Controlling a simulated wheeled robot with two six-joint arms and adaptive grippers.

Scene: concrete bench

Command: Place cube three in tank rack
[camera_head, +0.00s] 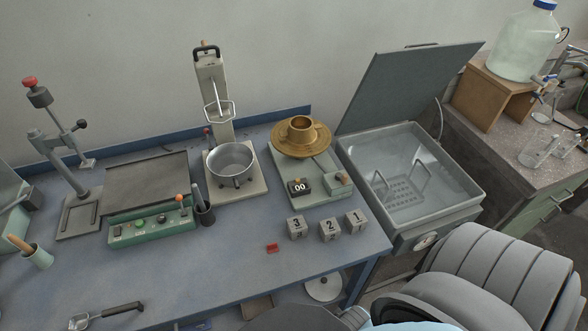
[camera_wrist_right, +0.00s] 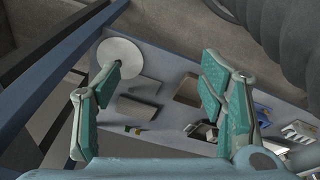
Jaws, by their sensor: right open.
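Cube three (camera_head: 297,229) is a grey cube marked 3. It stands on the blue bench near the front edge, left of cube two (camera_head: 329,230) and cube one (camera_head: 356,222). The open water tank (camera_head: 477,205) stands to the right of the bench, its grey lid (camera_head: 408,85) raised. A wire rack (camera_head: 401,190) with upright handles sits inside the tank. My right gripper (camera_wrist_right: 162,75) is open and empty in the right wrist view, above a lower shelf and apart from the cubes. My left gripper is not in view.
A red block (camera_head: 272,248) lies just left of cube three. Behind the cubes are a scale (camera_head: 318,181) with a brass piece (camera_head: 302,136) and a metal pot (camera_head: 231,162). A green control box (camera_head: 150,228) and a scoop (camera_head: 105,315) are left. The bench's front middle is clear.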

